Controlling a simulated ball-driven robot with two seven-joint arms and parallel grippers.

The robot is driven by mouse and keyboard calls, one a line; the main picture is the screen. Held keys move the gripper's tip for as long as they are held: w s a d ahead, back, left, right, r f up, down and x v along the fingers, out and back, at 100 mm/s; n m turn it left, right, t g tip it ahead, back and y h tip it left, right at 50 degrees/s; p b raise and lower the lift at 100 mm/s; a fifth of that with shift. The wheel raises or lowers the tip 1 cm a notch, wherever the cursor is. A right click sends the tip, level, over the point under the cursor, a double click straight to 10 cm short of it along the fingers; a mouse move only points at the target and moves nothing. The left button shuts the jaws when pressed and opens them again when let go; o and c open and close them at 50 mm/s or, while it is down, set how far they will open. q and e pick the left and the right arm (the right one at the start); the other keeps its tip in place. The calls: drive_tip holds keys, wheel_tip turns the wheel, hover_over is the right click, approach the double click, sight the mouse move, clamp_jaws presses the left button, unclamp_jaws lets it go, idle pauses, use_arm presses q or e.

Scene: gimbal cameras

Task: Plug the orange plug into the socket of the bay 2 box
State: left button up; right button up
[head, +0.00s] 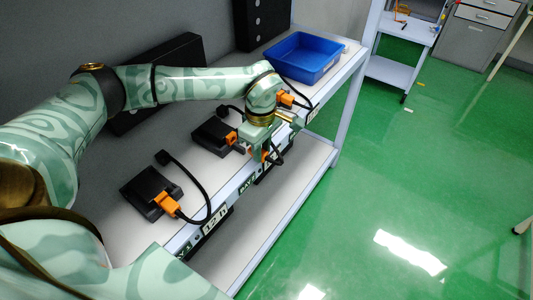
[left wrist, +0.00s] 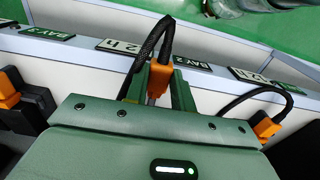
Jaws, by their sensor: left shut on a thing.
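My left gripper (head: 264,150) is shut on an orange plug (left wrist: 158,80), held between its fingers above the shelf's front edge. A black cable loops from the plug (head: 266,155) and shows up and over in the left wrist view. The middle black box (head: 210,134) lies behind the gripper, nearest the BAY 2 label (head: 248,187). An orange piece (head: 232,138) shows at its right edge; I cannot tell its exact fit. The held plug appears apart from this box. The gripper body hides the middle box in the left wrist view. My right gripper is not in view.
Another black box (head: 148,190) with an orange plug (head: 166,204) and looped cable sits at the near left. A further orange plug (head: 285,99) shows beyond the gripper. A blue bin (head: 302,57) stands at the shelf's far end. Open green floor lies right.

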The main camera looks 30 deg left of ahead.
use_arm(q)
drive_tip(key=shift+s+a, duration=0.1)
drive_tip(key=shift+a, duration=0.45)
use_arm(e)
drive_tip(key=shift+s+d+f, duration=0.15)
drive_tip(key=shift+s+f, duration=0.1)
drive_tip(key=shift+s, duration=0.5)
use_arm(q)
drive_tip(key=shift+a+r+p, duration=0.1)
drive_tip(key=shift+a+p, duration=0.2)
drive_tip(key=shift+a, duration=0.7)
drive_tip(key=shift+w+a, duration=0.2)
drive_tip(key=shift+a, duration=0.5)
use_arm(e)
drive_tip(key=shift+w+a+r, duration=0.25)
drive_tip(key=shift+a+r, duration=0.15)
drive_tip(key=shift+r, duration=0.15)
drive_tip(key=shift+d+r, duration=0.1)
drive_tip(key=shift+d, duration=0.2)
use_arm(q)
drive_tip(key=shift+p, duration=0.55)
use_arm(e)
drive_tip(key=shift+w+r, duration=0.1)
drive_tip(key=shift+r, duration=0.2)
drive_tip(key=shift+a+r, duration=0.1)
